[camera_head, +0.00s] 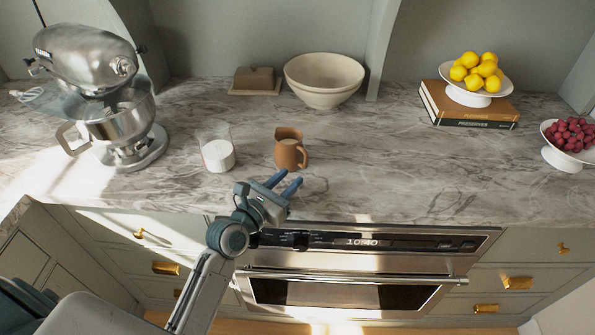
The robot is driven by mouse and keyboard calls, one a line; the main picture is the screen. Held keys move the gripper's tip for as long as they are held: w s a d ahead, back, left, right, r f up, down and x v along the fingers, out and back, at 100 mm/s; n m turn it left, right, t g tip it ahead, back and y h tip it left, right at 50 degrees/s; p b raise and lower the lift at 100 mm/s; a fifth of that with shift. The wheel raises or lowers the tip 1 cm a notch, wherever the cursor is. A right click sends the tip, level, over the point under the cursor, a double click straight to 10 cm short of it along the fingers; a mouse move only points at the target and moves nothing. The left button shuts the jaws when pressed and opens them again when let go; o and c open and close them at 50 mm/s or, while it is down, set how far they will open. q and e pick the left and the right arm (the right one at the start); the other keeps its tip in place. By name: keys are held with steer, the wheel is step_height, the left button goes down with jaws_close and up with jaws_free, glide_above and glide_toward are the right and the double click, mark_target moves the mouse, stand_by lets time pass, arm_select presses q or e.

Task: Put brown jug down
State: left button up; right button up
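The brown jug (288,150) stands upright on the marble counter (380,165), with its handle on the right and pale contents showing at its mouth. My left gripper (290,177) is in front of the jug, near the counter's front edge, with its blue fingers pointing up and to the right. The two fingers are apart with nothing between them, and the jug appears clear of them. My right gripper is not in view.
A glass of white contents (218,154) stands left of the jug. A stand mixer (112,95) is at the left. A bowl (323,80) and butter dish (255,80) are behind. Lemons (477,72) on books (467,108) and red fruit (570,133) are at right. The middle-right counter is clear.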

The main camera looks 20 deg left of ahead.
arm_select(q)
steer(key=v, duration=0.7)
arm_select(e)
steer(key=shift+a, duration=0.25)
